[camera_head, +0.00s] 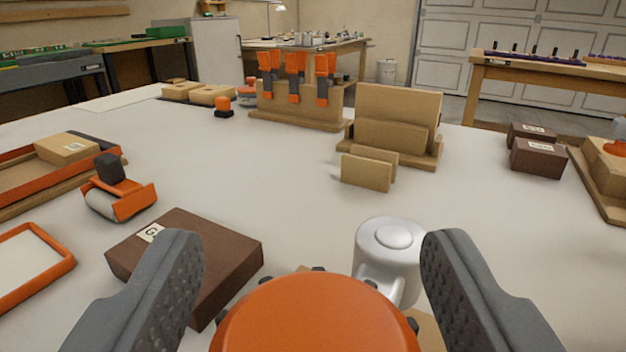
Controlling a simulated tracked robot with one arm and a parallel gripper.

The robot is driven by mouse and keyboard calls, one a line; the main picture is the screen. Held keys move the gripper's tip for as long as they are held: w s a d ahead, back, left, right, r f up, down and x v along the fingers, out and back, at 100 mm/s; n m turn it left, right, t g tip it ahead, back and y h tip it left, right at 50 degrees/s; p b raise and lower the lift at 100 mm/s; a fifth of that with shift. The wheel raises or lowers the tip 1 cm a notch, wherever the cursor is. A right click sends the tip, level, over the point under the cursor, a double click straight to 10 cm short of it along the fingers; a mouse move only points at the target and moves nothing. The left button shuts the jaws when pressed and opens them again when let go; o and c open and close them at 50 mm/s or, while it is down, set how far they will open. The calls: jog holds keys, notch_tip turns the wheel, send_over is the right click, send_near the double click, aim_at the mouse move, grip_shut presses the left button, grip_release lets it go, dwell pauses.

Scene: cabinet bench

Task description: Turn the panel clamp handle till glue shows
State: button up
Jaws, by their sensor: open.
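My gripper (312,245) is open, with one dark grey finger on each side of the view. A round orange knob (315,318) with dark nubs around its rim sits low between the fingers; it looks like the panel clamp handle. Gaps show between it and both fingers, and I cannot tell contact lower down. A silver metal cylinder (388,243) with a short arm stands just behind the knob to the right, near the right finger. Light wood shows in small patches beside the knob. The panel joint and any glue are hidden.
A dark brown block (190,255) marked G lies left, partly behind the left finger. An orange-framed tray (30,262) and an orange roller (120,198) are further left. Wooden panels (392,125) and a clamp rack (297,108) stand behind. The middle bench (250,165) is clear.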

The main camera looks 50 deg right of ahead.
jog(key=shift+x, duration=0.8)
jog(key=c, duration=1)
jog(key=shift+o, duration=0.2)
jog(key=shift+r+m+g+p, duration=0.2)
jog(key=shift+m+g+p, duration=0.15)
jog(key=shift+p, duration=0.65)
